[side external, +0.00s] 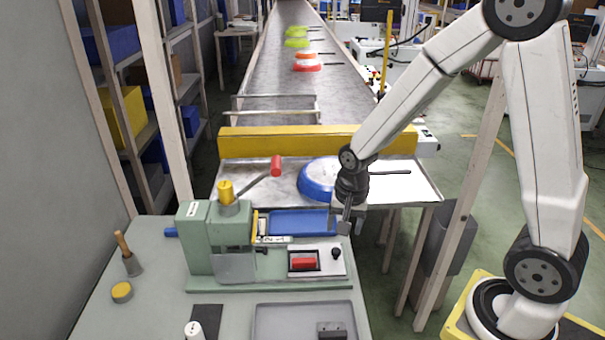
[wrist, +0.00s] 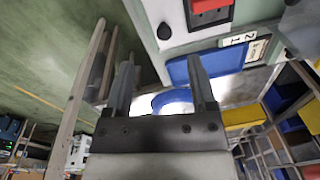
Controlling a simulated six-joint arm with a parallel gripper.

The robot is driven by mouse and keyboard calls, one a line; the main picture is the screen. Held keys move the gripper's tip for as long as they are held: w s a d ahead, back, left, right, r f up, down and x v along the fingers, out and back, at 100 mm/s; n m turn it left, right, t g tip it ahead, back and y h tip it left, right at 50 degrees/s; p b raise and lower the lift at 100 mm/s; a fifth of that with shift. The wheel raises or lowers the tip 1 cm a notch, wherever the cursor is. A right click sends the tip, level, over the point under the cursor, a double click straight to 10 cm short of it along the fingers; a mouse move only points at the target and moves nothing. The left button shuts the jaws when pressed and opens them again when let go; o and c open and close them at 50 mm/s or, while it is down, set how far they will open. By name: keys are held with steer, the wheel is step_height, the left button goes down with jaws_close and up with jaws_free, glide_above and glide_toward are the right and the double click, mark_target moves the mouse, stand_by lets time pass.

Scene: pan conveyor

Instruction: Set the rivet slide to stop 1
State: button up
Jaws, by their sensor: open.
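A green riveting machine (side external: 205,245) stands on the bench, with a flat base reaching right. On the base are a plate with a red block (side external: 303,263) and a black knob (side external: 336,253). A white label with digits 2 and 1 (side external: 273,239) sits beside a small black peg; I cannot tell for sure which part is the rivet slide. My gripper (side external: 345,226) is open and empty, above and behind the black knob, apart from it. In the wrist view the open fingers (wrist: 160,60) point toward the knob (wrist: 164,31) and the label (wrist: 238,39).
A blue pan (side external: 316,181) lies at the conveyor's end, close behind my gripper. A yellow bar (side external: 285,139) crosses the conveyor. A blue tray (side external: 300,222) lies behind the machine base. A red-handled lever (side external: 276,166) rises from the machine. A grey tray (side external: 275,320) lies in front.

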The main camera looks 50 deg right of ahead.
mark_target(336, 250)
steer(key=shift+w+d+f+m+g, duration=0.15)
steer(key=shift+w+d+f+m, duration=0.35)
steer(key=shift+m, duration=0.65)
steer(key=shift+w+d+f+m+g, duration=0.25)
steer(key=shift+w+f+m, duration=0.35)
steer(key=shift+m, duration=0.6)
steer(key=shift+w+d+f+m+g, duration=0.1)
steer(key=shift+w+d+f+m, duration=0.45)
steer(key=shift+m, duration=0.6)
steer(key=shift+a+f, duration=0.1)
steer(key=shift+f, duration=0.1)
steer(key=shift+s+f, duration=0.1)
steer(key=shift+f, duration=3.65)
jaws_close()
